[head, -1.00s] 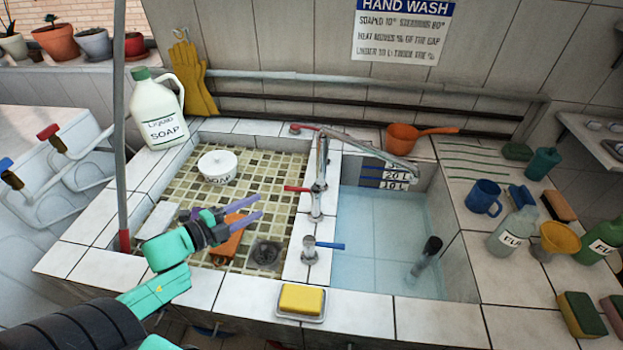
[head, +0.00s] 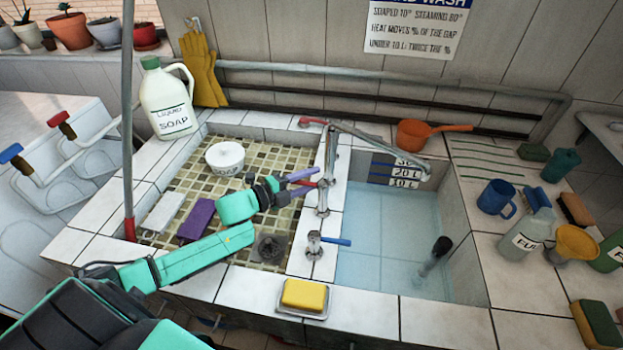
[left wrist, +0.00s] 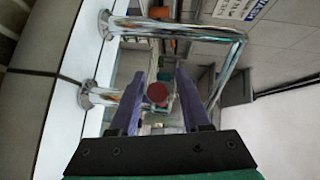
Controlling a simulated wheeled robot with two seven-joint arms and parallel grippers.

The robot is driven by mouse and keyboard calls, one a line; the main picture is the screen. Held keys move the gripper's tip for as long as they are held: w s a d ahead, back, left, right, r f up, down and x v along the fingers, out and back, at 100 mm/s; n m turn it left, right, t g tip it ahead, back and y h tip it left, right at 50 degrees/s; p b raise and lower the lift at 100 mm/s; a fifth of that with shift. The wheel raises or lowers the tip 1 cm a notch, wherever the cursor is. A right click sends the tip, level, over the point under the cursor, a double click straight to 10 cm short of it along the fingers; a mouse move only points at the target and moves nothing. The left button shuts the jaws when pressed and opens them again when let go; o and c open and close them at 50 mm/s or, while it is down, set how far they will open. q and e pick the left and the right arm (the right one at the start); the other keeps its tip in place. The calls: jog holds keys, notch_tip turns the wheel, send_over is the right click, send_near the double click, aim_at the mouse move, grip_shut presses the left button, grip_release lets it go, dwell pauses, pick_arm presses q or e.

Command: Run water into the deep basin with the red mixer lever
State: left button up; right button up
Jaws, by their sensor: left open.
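The chrome mixer tap (head: 323,195) stands on the wall between the two basins. Its spout (head: 380,145) points over the deep basin (head: 350,275), which holds clear bluish water; no stream shows from the spout. The red mixer lever (head: 305,187) sticks out to the left from the tap. My right gripper is out of view.
A blue-handled valve (head: 337,241) and yellow sponge (head: 304,294) are in front of the tap. My left arm crosses the mosaic basin, which holds a white pot (head: 225,157) and a purple block (head: 197,219). Bottles and a blue mug (head: 495,198) stand right.

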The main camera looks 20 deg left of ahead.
pick_arm(q)
jog(key=shift+w+d+f, duration=0.1)
jog(key=shift+w+d, duration=0.05)
jog(key=shift+w, duration=0.15)
jog(key=shift+s, duration=0.1)
grip_shut()
dwell(1.1)
